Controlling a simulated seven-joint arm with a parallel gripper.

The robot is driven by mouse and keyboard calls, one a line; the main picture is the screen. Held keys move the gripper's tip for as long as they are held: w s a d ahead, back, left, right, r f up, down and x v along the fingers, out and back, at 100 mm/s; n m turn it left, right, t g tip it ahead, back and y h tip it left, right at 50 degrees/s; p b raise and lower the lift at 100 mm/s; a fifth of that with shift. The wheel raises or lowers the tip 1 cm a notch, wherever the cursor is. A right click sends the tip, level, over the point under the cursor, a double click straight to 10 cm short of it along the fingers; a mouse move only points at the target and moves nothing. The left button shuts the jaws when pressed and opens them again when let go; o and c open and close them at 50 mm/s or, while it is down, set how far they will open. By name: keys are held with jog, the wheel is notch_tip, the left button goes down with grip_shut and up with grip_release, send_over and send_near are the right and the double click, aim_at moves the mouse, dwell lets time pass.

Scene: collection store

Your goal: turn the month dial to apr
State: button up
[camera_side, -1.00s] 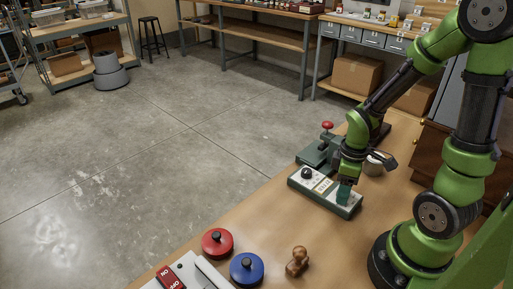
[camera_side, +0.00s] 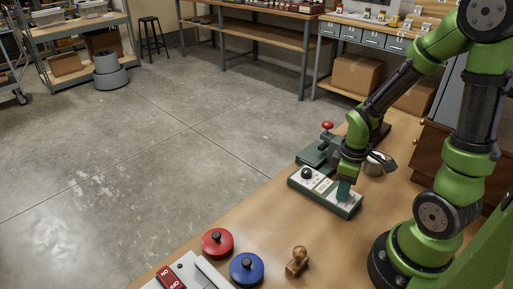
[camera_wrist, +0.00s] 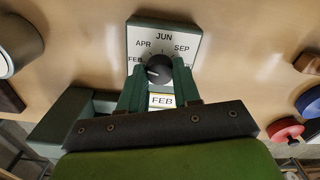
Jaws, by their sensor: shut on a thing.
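The dial box (camera_side: 319,191) is a long dark green box with a pale face on the wooden bench. In the wrist view, the month dial's white face (camera_wrist: 165,28) reads FEB, APR, JUN and SEP around a black knob (camera_wrist: 160,68); a further label at the right is partly covered. The knob's white mark points left, towards FEB, and a small window (camera_wrist: 161,101) below reads FEB. My gripper (camera_wrist: 159,70) has its green fingers on both sides of the knob, shut on it. In the side view, my gripper (camera_side: 344,190) hides this knob at the box's right end.
A second black knob (camera_side: 307,173) is at the box's left end. A green device with a red knob (camera_side: 327,126) stands behind the box. A round metal container (camera_side: 373,168) is close beside my wrist. Red (camera_side: 217,241) and blue (camera_side: 246,268) round items and a wooden stamp (camera_side: 298,261) are nearer.

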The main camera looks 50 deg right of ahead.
jog(key=m, duration=0.6)
jog(key=shift+m, duration=0.4)
dwell(0.4)
jog(key=o, duration=1)
jog(key=shift+o, duration=0.2)
notch_tip(320, 180, up, 17)
